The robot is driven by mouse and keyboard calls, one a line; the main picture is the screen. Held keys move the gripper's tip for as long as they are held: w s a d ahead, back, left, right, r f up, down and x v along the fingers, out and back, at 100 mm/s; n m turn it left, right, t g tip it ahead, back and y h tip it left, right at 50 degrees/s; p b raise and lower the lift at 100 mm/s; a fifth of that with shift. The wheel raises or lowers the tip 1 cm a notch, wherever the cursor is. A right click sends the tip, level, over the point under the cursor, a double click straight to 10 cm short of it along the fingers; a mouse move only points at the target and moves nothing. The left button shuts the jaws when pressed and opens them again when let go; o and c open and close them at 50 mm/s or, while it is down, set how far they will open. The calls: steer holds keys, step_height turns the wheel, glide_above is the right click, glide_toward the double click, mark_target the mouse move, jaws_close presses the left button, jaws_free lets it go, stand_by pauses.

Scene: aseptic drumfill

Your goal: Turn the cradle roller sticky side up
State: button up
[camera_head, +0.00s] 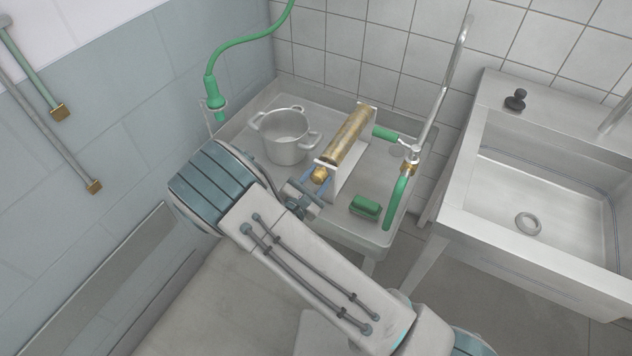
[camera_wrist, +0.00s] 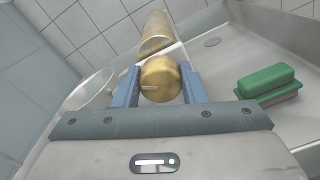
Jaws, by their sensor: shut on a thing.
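The cradle roller (camera_head: 349,136) is a brass-coloured cylinder lying in a white cradle (camera_head: 352,174) on the steel table. Brownish patches show on its upper side in the head view. It also shows in the wrist view (camera_wrist: 155,32), running away from me. My gripper (camera_head: 313,190) is at the roller's near end. In the wrist view my gripper (camera_wrist: 160,88) has its two blue fingers on either side of the round brass end knob (camera_wrist: 161,80), shut on it. A small pale mark shows on the knob's face. The roller's underside is hidden.
A steel pot (camera_head: 284,136) stands left of the cradle. A green brush or block (camera_head: 366,207) lies to its right, near a green hose (camera_head: 395,203) and an upright pipe (camera_head: 440,90). A sink (camera_head: 545,190) stands further right.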

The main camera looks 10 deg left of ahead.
steer(key=m+b, duration=0.6)
steer(key=shift+f+b, duration=0.3)
steer(key=shift+f, duration=0.05)
steer(key=m+b, duration=0.3)
steer(key=b, duration=0.1)
steer(key=shift+y, duration=0.3)
steer(key=m+b, duration=0.1)
steer(key=b, duration=0.1)
steer(key=shift+r+m+b, duration=0.2)
steer(key=shift+m+b, duration=0.15)
steer(key=shift+m, duration=0.05)
steer(key=shift+r, duration=0.1)
steer(key=o, duration=1)
steer(key=shift+s, duration=0.15)
steer(key=v, duration=1.3)
steer(key=shift+s+a+p, duration=0.1)
steer(key=shift+s+p, duration=0.15)
steer(key=shift+p, duration=0.1)
